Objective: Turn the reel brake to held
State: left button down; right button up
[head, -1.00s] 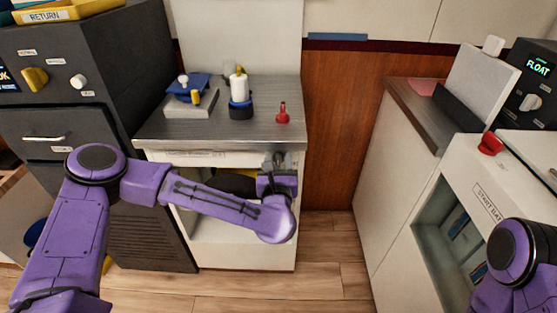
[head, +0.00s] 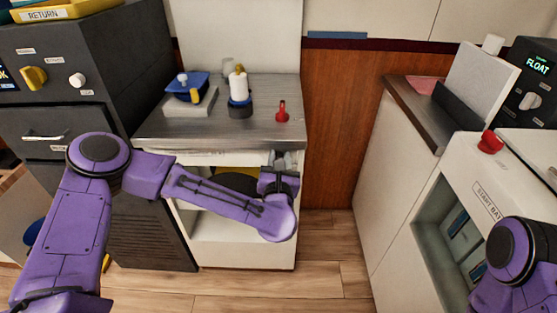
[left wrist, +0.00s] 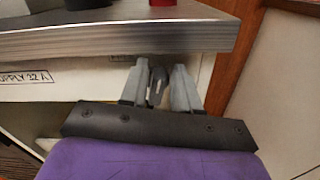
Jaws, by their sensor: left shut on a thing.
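My left gripper (head: 283,160) is at the front of the white cabinet, just below the edge of the metal counter. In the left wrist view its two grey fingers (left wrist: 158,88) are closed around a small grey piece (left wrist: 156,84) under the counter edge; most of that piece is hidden. I cannot tell whether it is the reel brake. A dark panel at the far right has a light pointer knob (head: 531,101) and a display reading FLOAT (head: 540,66); the smaller line above it is unreadable. My right gripper is out of view.
A dark cabinet with a yellow knob (head: 33,79) stands left. A white unit with a red knob (head: 490,142) stands right.

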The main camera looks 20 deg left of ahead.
pick_arm(q)
jog(key=shift+w+d+f+m+p, duration=0.1)
jog(key=shift+d+f+m+p, duration=0.2)
jog(key=shift+m, duration=2.25)
jog(key=shift+w+d+f+m+p, duration=0.1)
jog(key=shift+d+f+m+p, duration=0.2)
jog(key=shift+m, duration=2.3)
jog(key=shift+d+f+m+p, duration=0.15)
jog(key=shift+f+m+p, duration=0.2)
jog(key=shift+m, duration=2.2)
jog(key=shift+f, duration=0.1)
jog(key=c, duration=1.1)
grip_release()
jog(key=shift+s, duration=0.1)
jog(key=b+v, duration=0.1)
jog(key=v, duration=0.9)
jog(key=shift+s, duration=0.2)
